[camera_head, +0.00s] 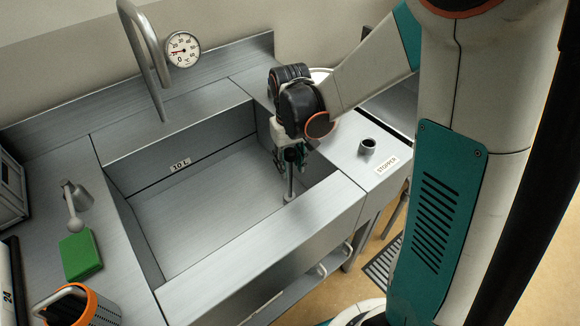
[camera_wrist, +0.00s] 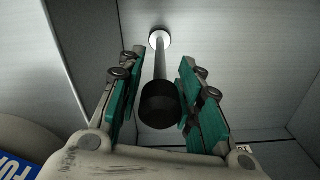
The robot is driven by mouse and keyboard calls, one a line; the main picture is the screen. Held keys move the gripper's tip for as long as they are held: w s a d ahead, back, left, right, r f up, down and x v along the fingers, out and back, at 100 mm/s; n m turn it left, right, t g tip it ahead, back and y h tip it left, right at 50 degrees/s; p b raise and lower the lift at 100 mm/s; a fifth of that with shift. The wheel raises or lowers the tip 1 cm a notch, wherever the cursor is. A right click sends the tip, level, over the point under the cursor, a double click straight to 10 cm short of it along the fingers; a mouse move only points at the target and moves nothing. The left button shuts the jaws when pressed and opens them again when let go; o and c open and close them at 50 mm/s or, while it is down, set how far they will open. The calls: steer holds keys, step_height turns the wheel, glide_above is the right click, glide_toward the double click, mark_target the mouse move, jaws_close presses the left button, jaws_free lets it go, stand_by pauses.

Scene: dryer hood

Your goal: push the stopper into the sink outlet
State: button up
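The stopper is a thin grey rod with a black knob on top (camera_wrist: 160,104) and a pale round foot (camera_wrist: 160,38). In the head view its rod (camera_head: 290,182) stands about upright in the sink's front right area, its foot at the sink floor (camera_head: 205,210). My gripper (camera_wrist: 160,62) points down over it, one teal-padded finger on each side. Gaps show between the fingertips and the rod; the knob sits between the fingers, close to the right one. The outlet itself is hidden, so I cannot tell how deep the foot sits.
The sink's front rim (camera_head: 270,240) and right wall are close to my gripper. A dark, empty-looking cup (camera_head: 367,146) stands by the STOPPER label (camera_head: 387,165) on the right counter. A tap (camera_head: 150,60) arches behind; a green sponge (camera_head: 80,254) lies left.

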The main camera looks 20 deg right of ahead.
step_height(320, 180, up, 10)
steer(key=shift+f, duration=0.1)
stand_by(0.6)
steer(key=s+r+t, duration=0.3)
steer(key=s, duration=0.4)
steer(key=s+r+t, duration=0.3)
steer(key=s+t, duration=0.1)
steer(key=s, duration=0.4)
steer(key=shift+m, duration=0.3)
steer(key=shift+o, duration=0.2)
steer(key=shift+f, duration=0.1)
stand_by(1.5)
